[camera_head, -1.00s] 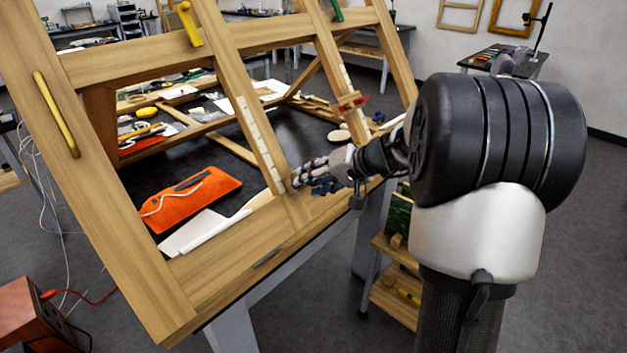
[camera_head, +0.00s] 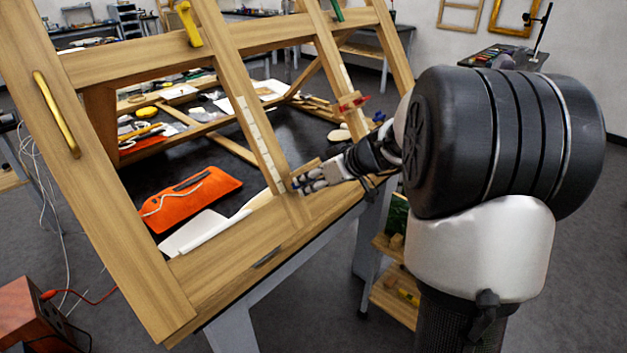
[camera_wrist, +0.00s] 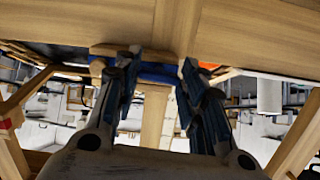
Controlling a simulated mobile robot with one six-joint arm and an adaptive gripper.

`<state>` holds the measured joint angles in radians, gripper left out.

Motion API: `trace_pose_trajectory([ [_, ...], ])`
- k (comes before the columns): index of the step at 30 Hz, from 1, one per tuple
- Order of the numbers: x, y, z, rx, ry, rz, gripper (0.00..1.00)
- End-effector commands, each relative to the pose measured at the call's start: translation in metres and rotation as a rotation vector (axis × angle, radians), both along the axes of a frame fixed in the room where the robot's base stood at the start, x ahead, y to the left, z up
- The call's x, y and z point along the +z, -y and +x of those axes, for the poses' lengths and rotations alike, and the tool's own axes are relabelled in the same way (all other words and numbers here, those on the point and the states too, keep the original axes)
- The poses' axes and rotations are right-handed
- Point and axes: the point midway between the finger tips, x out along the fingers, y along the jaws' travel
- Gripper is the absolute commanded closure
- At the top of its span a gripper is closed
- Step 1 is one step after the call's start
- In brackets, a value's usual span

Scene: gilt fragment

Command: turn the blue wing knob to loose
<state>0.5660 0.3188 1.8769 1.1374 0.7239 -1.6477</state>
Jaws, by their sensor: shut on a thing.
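The blue wing knob (camera_wrist: 156,72) shows in the wrist view as a blue band between the fingers, against the wooden frame. My gripper (camera_wrist: 158,66) is shut on it, with one finger at each side. In the head view my gripper (camera_head: 306,181) is at the lower rail of the tilted wooden frame (camera_head: 225,252), by the foot of a middle upright. There the knob is hidden behind the fingers, and its turn angle cannot be told.
The frame also carries a yellow knob (camera_head: 188,24), a green one (camera_head: 337,11), a red one (camera_head: 351,103) and a brass handle (camera_head: 56,115). An orange pouch (camera_head: 190,198) lies on the dark table behind. A small wooden shelf (camera_head: 398,300) stands below my arm.

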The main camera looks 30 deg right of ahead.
Motion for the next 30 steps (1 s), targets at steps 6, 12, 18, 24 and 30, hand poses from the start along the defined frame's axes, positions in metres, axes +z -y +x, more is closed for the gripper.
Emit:
trace_pose_trajectory([
  [6,-0.0023,-0.0006,-0.0009,0.041,0.017,-0.059,0.86],
  [12,-0.0023,-0.0007,-0.0009,0.056,0.025,-0.080,0.86],
  [18,-0.0023,-0.0006,-0.0009,0.058,0.026,-0.084,0.86],
  [24,-0.0023,-0.0006,-0.0009,0.058,0.026,-0.084,0.61],
  [30,-0.0014,-0.0005,-0.0005,0.057,0.028,-0.083,0.47],
])
